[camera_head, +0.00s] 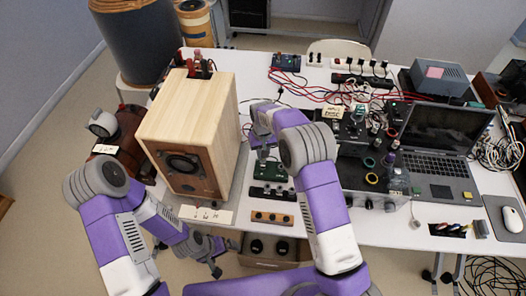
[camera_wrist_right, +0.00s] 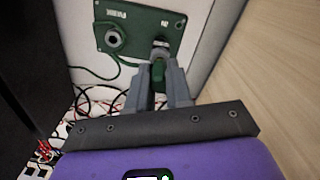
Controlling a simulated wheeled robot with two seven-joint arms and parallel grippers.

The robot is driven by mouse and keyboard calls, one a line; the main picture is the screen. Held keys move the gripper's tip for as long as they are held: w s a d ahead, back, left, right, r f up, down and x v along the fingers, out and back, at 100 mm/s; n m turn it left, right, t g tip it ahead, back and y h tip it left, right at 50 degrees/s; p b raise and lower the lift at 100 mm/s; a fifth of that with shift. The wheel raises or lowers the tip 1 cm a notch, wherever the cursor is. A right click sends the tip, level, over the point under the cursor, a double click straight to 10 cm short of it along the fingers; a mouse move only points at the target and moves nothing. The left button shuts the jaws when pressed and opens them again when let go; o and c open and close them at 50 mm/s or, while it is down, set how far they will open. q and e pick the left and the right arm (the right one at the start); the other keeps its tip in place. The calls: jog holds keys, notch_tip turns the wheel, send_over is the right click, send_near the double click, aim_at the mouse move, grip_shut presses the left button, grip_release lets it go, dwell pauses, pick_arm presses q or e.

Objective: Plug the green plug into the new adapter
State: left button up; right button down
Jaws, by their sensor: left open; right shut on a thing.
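A green adapter box (camera_head: 279,172) lies on the white table, right of the wooden speaker. My right gripper (camera_wrist_right: 162,76) is shut on the green plug (camera_wrist_right: 158,73), which points at the right fitting. Plug and fitting meet or nearly meet; I cannot tell whether it is seated. In the head view my right gripper (camera_head: 263,149) is above the adapter box, its fingers small. My left gripper (camera_head: 225,257) is open and empty, low beside the table's front edge.
The wooden speaker (camera_head: 195,120) stands close left of my right gripper. A black strip (camera_head: 272,194) and a wooden strip (camera_head: 272,218) lie in front of the box. Black equipment, red cables and a laptop (camera_head: 435,140) crowd the right side.

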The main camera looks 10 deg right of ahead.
jog(key=shift+f, duration=0.45)
jog(key=c, duration=1)
grip_release()
jog(key=shift+o, duration=0.2)
jog(key=shift+r, duration=0.1)
jog(key=shift+r+p, duration=2.3)
jog(key=shift+r, duration=1.45)
